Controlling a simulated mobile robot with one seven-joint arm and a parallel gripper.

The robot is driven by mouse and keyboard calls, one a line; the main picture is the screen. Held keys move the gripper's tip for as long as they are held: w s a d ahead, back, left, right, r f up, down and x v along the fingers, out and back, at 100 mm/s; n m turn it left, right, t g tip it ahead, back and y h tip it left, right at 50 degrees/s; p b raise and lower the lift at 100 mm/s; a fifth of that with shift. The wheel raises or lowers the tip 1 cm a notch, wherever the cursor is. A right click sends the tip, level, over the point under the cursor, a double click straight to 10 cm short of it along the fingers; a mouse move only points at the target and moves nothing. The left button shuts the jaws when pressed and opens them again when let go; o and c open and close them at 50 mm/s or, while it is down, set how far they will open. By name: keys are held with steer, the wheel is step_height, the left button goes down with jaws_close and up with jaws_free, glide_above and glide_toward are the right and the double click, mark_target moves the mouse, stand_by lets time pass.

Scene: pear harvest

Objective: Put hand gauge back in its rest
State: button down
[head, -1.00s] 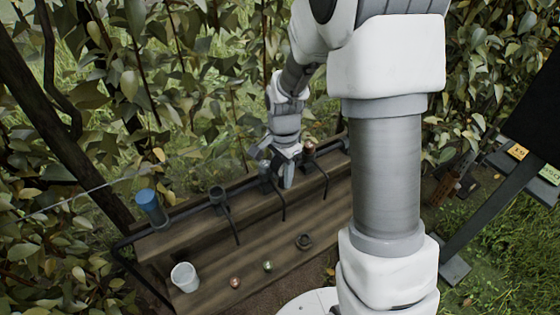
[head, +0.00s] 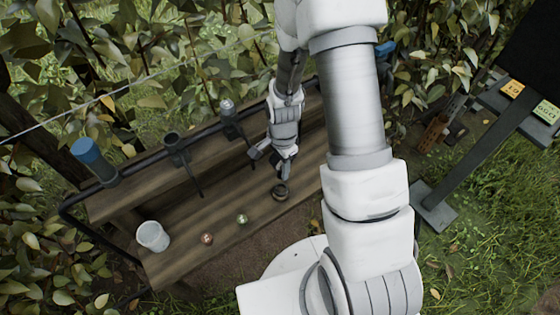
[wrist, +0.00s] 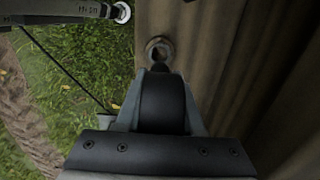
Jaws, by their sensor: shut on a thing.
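My gripper (head: 272,162) is low over the wooden bench, just behind a dark ring (head: 280,192) lying on the planks. In the wrist view my gripper (wrist: 162,78) is shut on a dark, rounded piece (wrist: 163,104), which looks like the handle of the hand gauge. A small metal ring (wrist: 158,48) shows just past the fingertips, apparently its head. In the head view the held piece is mostly hidden. I cannot tell whether it touches the dark ring. Along the back rail stand an empty dark holder (head: 173,142) and a holder with a silvery top (head: 228,108).
On the bench (head: 190,205) are a white cup (head: 153,236), a red ball (head: 207,239) and a green ball (head: 242,219). A blue-topped cylinder (head: 92,160) stands at the left end. A dark board on a post (head: 480,145) is at right. Foliage lies behind.

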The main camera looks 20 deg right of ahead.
steer(key=shift+f+b, duration=2.4)
steer(key=shift+f, duration=0.7)
steer(key=shift+f, duration=0.2)
steer(key=shift+f+b, duration=0.4)
steer(key=shift+b, duration=0.05)
steer(key=shift+f, duration=0.6)
steer(key=shift+c, duration=2.2)
jaws_free()
step_height(320, 180, up, 17)
steer(key=p, duration=0.7)
steer(key=shift+d+r, duration=0.1)
steer(key=shift+d, duration=0.05)
steer(key=shift+r, duration=0.1)
steer(key=shift+r, duration=0.1)
